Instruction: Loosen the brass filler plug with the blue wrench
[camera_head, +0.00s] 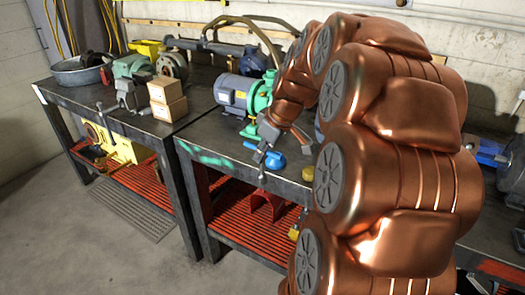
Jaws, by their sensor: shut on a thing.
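My gripper (264,156), small in this view, is low over the front edge of the right bench, at the end of my copper-coloured arm. It is shut on what appears to be the blue wrench (250,146), a blue bar showing at its left. A rounded blue piece (276,161) shows just right of the fingers; I cannot tell whether it belongs to the wrench. A small dull-yellow cylinder (307,172) stands near the bench edge beside my arm; I cannot tell whether it is the brass filler plug. My arm hides much of the bench behind it.
A blue-grey motor (236,92) with a green pump (263,101) stands behind my gripper. Two cardboard boxes (167,100), a vise (130,77) and a metal basin (75,73) are on the left bench. Red slatted shelves (240,212) lie below. The floor at left is mostly clear.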

